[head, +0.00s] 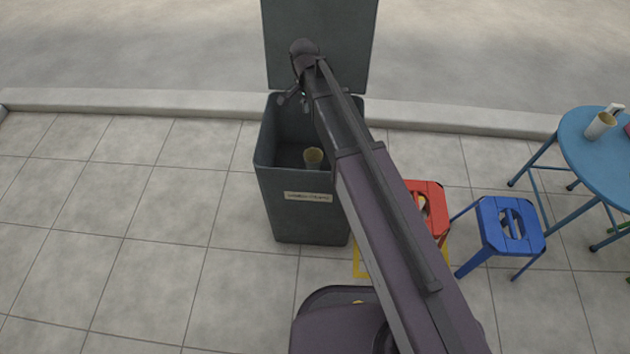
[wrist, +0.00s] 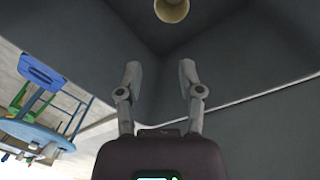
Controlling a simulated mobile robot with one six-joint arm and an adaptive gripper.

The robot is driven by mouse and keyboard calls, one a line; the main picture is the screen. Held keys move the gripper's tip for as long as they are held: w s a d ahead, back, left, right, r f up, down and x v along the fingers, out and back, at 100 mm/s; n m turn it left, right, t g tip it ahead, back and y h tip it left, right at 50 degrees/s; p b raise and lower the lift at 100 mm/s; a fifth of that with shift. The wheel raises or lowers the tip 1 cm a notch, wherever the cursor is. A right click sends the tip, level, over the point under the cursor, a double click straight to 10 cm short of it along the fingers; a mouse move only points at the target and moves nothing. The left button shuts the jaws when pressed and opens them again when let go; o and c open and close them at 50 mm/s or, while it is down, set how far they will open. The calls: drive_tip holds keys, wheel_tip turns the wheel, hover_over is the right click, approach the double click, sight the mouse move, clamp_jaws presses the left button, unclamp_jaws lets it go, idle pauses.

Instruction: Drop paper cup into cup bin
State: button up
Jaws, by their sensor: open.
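The paper cup (head: 313,158) is pale with a yellowish inside. It is inside the dark grey cup bin (head: 297,213), near its front wall; I cannot tell whether it rests on the bottom. The cup also shows at the top of the wrist view (wrist: 171,10), apart from my fingers. The bin's lid (head: 320,40) stands open at the back. My gripper (head: 292,100) is over the bin's opening, open and empty. In the wrist view my gripper (wrist: 160,80) has its two fingers spread, with only the bin's dark inner wall between them.
A red stool (head: 428,200) and a blue stool (head: 510,225) stand right of the bin. A round blue table (head: 590,155) at the far right holds another cup (head: 600,125). A kerb (head: 180,103) runs behind the bin. The tiled floor at left is clear.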

drive_tip(key=s+d+r+n+p, duration=0.1)
drive_tip(key=d+r+p, duration=0.2)
drive_tip(key=r+p, duration=1)
drive_tip(key=s+d+r+n+p, duration=0.2)
drive_tip(key=d+r+p, duration=0.2)
drive_tip(key=r+p, duration=0.9)
drive_tip(key=shift+r, duration=0.35)
idle(0.5)
idle(0.9)
drive_tip(key=s+d+r+n+p, duration=0.1)
drive_tip(key=s+d+n, duration=0.1)
drive_tip(key=s+d, duration=0.4)
drive_tip(key=s+d+r+n+y+p, duration=0.1)
drive_tip(key=s+d+r+n+p, duration=0.1)
drive_tip(key=s+d, duration=0.4)
drive_tip(key=d, duration=0.2)
drive_tip(key=shift+d+n+t, duration=0.4)
drive_tip(key=shift+r, duration=0.1)
